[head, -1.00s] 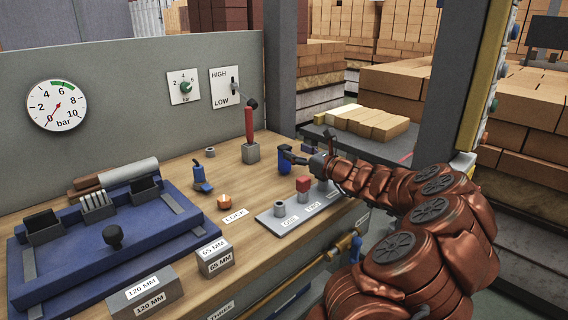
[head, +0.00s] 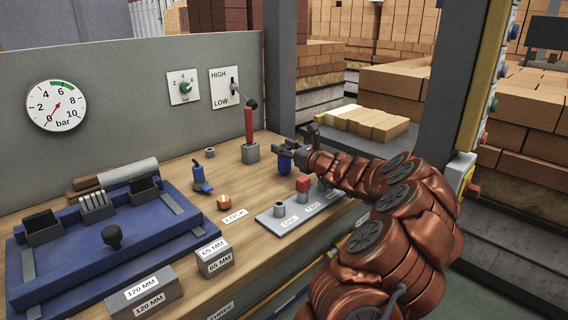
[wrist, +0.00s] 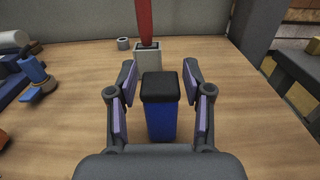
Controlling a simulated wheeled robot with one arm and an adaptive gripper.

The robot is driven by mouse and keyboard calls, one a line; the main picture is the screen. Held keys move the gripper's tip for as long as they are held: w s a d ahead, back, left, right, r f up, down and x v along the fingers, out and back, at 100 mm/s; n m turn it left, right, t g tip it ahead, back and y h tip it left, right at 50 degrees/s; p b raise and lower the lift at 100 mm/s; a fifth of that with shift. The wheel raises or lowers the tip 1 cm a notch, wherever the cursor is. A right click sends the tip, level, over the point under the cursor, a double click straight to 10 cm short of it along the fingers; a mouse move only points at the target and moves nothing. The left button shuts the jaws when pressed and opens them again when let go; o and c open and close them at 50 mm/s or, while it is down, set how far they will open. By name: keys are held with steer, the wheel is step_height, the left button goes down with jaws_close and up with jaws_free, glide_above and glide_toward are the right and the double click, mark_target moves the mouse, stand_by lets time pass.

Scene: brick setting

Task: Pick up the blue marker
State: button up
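The blue marker, a blue upright block with a black top, stands on the wooden bench. In the wrist view the marker (wrist: 160,120) is between my two fingers, with a narrow gap showing on each side. My gripper (wrist: 160,100) is open around it. In the head view my gripper (head: 291,150) is at the marker (head: 285,164), near the bench's back right, and partly covers it.
A red-handled lever on a grey block (head: 250,153) stands just behind and left of the marker. A grey plate (head: 268,218) with a red-topped peg (head: 303,184) lies in front.

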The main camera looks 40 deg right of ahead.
steer(key=c, duration=0.8)
steer(key=shift+c, duration=0.2)
step_height(320, 180, up, 10)
steer(key=shift+p, duration=0.9)
